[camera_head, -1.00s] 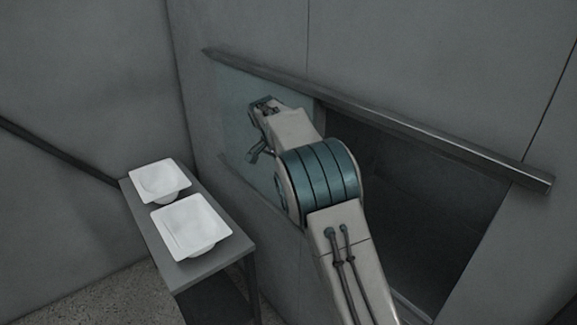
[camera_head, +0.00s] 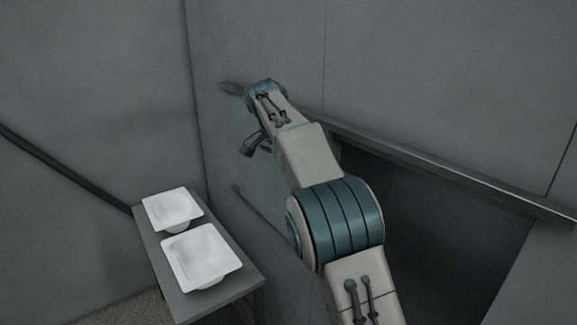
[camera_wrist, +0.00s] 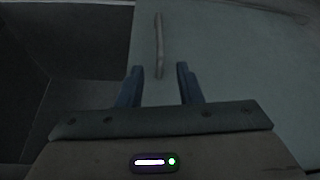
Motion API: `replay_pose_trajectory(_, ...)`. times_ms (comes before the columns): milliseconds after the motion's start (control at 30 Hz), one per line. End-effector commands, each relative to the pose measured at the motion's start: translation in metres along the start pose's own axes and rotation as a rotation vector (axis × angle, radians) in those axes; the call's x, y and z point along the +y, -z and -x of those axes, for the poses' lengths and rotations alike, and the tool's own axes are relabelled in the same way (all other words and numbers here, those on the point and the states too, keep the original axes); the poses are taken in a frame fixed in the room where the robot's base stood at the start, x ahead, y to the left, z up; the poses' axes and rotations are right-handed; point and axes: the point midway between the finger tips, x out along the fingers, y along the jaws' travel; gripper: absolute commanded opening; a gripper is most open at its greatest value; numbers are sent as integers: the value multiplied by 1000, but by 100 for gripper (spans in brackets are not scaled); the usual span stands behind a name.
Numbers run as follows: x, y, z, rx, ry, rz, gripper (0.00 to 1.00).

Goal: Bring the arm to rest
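My arm reaches up from the lower right in the head view, in front of the wall. My gripper (camera_wrist: 159,72) has its two dark fingers apart in the wrist view, with nothing held between them. In the head view only a small dark part of the gripper (camera_head: 254,146) shows beside the wrist. A slim upright bar, like a handle (camera_wrist: 159,38), stands beyond the fingertips on a pale panel (camera_wrist: 230,60). The fingers look clear of it. The panel also shows in the head view (camera_head: 262,188), partly behind my arm.
A long rail (camera_head: 440,165) runs along the wall above the panel and a dark opening (camera_head: 440,215). Two white tub shells, one farther (camera_head: 172,208) and one nearer (camera_head: 200,256), sit on a narrow grey table (camera_head: 160,262) to the left.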

Motion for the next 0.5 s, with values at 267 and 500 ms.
replay_pose_trajectory(267, 0, 0, 7, 0, 0, 0, 33)
replay_pose_trajectory(500, 7, 3, 8, -6, 2, 5, 33)
